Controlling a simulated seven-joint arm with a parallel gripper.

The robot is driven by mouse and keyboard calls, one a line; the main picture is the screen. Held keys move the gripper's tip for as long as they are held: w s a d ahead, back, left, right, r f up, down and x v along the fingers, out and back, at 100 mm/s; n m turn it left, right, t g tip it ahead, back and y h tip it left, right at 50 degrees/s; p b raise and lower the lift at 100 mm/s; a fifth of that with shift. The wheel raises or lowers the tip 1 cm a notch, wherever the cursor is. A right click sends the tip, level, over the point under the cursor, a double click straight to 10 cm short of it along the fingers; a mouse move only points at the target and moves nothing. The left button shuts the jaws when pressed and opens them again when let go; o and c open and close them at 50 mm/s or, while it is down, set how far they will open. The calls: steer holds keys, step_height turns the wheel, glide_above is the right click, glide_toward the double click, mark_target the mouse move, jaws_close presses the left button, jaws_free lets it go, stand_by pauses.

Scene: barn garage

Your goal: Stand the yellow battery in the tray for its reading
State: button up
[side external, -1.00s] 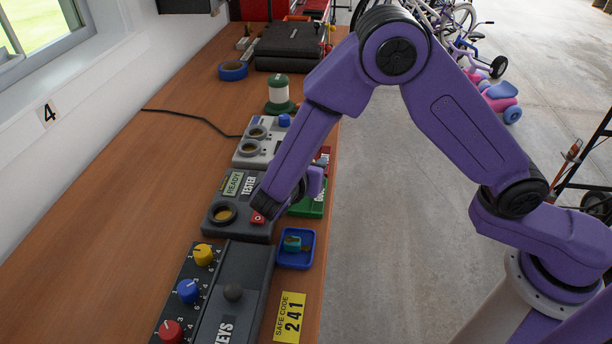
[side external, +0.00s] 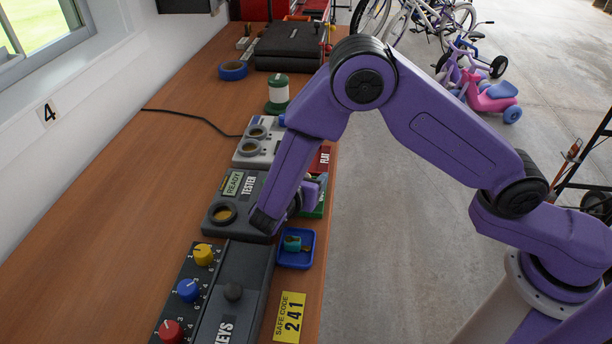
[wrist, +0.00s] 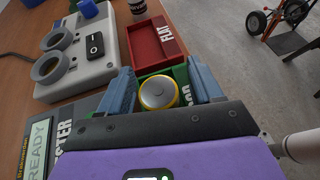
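The yellow battery (wrist: 158,93) shows in the wrist view as a round grey top with a yellow rim. It is end-on, upright, at the green tray (wrist: 180,72); whether it rests on the floor is hidden. My gripper (wrist: 160,84) has its blue fingers on either side of the battery, with a narrow gap showing on the right, so it looks open. In the side view, my arm hides the fingers and battery, and the green tray (side external: 316,206) is partly covered. The tester (side external: 240,192) displays READY, and its round well (side external: 223,214) holds no battery.
A red tray marked FLAT (wrist: 154,43) is beyond the green one. A grey two-well device (wrist: 75,55) with a black switch stands beside it. A small blue dish (side external: 296,262) with small items, a KEYS box (side external: 235,290) and knobs are nearer. The bench's left side is clear.

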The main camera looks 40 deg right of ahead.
steer(key=shift+r, duration=0.2)
steer(key=v, duration=1.2)
steer(key=s+d+r+m+g+y, duration=0.3)
steer(key=s+d+m+y, duration=0.2)
steer(key=s+d, duration=0.6)
steer(key=s+d+r+m+g+y, duration=0.3)
steer(key=s+d+m+y, duration=0.3)
steer(key=s+d, duration=0.5)
steer(key=shift+s+m+g+y, duration=0.25)
steer(key=shift+m+g+y, duration=0.05)
steer(key=shift+m+g, duration=0.35)
